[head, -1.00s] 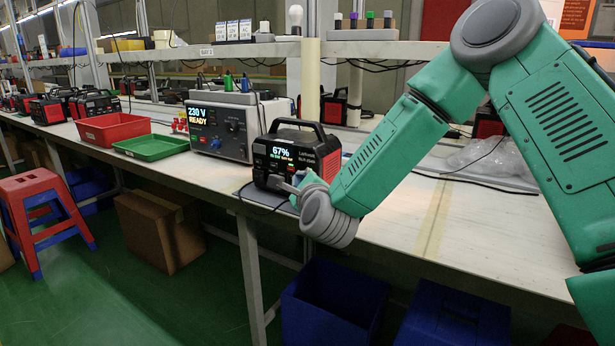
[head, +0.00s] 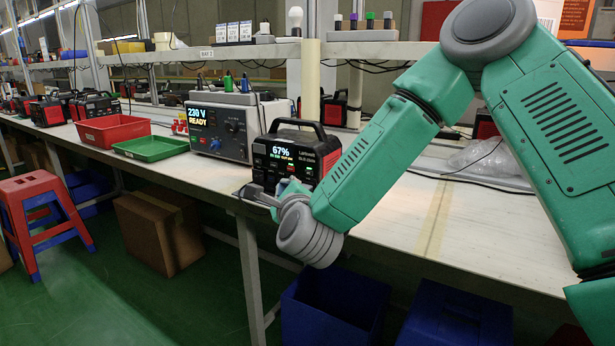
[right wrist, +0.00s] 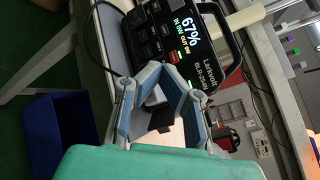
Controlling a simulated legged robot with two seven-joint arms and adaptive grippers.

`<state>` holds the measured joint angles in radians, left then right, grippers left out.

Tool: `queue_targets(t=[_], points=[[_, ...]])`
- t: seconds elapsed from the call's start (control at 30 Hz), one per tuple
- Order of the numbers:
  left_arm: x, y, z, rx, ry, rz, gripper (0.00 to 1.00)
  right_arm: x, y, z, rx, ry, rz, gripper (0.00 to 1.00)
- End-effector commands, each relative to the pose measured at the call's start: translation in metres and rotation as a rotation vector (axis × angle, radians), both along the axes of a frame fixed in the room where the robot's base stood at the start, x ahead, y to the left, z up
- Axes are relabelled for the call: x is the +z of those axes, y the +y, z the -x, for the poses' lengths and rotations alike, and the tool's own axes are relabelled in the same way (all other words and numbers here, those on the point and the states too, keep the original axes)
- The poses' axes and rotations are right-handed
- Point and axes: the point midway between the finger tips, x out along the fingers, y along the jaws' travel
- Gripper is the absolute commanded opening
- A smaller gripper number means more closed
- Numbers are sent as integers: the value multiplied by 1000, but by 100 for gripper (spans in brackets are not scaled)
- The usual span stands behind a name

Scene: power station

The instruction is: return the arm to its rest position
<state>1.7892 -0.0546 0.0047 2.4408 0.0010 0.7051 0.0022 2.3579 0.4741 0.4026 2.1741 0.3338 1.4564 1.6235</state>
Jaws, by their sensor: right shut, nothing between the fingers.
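My right arm reaches in from the right in the head view. Its gripper (head: 250,191) is shut and empty, in front of the lower left front of a black and red power station (head: 291,151) at the bench's front edge. The station stands upright with its display lit, reading 67%. In the right wrist view my fingers (right wrist: 163,72) show in front of the power station (right wrist: 158,28), whose display is tilted in that picture. I cannot tell whether the fingers touch it. My left gripper is not in view.
A grey test unit (head: 227,128) reading 230 V READY stands left of the station. Red (head: 112,130) and green (head: 151,148) trays lie beyond it. Blue bins (head: 335,308) stand below the bench. The bench (head: 400,215) is clear below my forearm.

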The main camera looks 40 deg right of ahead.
Motion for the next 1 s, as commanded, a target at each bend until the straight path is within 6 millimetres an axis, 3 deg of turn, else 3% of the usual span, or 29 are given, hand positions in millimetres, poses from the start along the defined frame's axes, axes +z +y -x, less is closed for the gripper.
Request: queue_targets(t=[0.57, 0.67, 0.77, 0.87, 1.0], points=[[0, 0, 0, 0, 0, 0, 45, 0, 0, 0, 1, 1, 1, 0], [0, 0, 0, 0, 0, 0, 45, -10, 4, 1, 19, 32, 30, 0], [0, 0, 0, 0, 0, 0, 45, -44, 17, 8, 91, 145, 144, 0], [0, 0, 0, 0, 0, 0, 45, -101, 38, 26, 228, 333, 346, 0], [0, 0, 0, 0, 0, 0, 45, -194, 64, 75, 505, 622, 686, 0]])
